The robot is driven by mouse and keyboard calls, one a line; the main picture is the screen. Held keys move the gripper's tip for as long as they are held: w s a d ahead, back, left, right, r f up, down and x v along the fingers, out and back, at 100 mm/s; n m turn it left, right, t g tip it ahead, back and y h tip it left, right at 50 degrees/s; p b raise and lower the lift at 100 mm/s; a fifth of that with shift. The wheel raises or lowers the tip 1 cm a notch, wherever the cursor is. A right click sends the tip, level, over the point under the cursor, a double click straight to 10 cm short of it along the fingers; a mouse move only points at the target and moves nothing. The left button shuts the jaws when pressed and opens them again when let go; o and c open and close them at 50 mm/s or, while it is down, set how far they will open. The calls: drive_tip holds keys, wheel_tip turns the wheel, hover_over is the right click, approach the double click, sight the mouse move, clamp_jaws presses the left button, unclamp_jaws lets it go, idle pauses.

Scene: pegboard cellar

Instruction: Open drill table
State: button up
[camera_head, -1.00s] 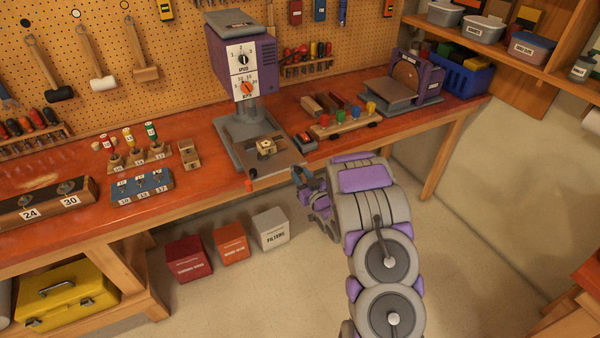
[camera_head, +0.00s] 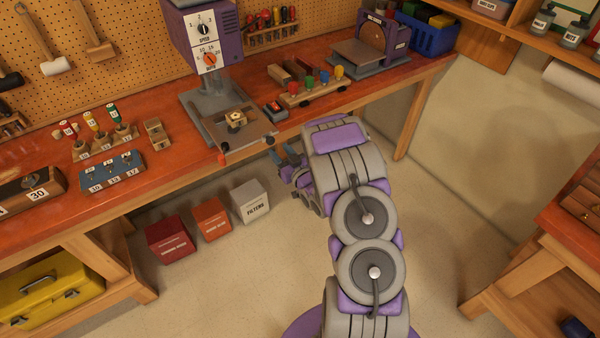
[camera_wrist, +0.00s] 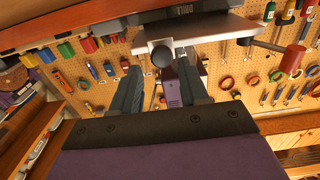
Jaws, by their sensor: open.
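The drill press (camera_head: 205,45) stands on the red bench, with a purple head and dials marked speed and depth. Its drill table (camera_head: 250,140) is a flat plate at the bench's front edge, with a small wooden block (camera_head: 236,119) on it. My gripper (camera_head: 277,158) is low and just right of the table's front edge, partly hidden by my arm. In the wrist view my gripper (camera_wrist: 160,68) is open and empty. A grey round knob (camera_wrist: 161,54) under a grey plate (camera_wrist: 210,32) appears between the fingertips; contact is unclear.
A rack with coloured handles (camera_head: 312,92) and a disc sander (camera_head: 375,45) stand right of the drill. Bits in a blue block (camera_head: 112,173) are at left. Red, orange and white boxes (camera_head: 212,220) sit on the floor below. Floor right of my arm is clear.

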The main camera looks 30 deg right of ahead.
drive_tip(key=s+p, duration=0.3)
drive_tip(key=s, duration=1)
drive_tip(key=shift+s+d, duration=0.25)
drive_tip(key=shift+d, duration=0.05)
drive_tip(key=shift+w+f, duration=0.1)
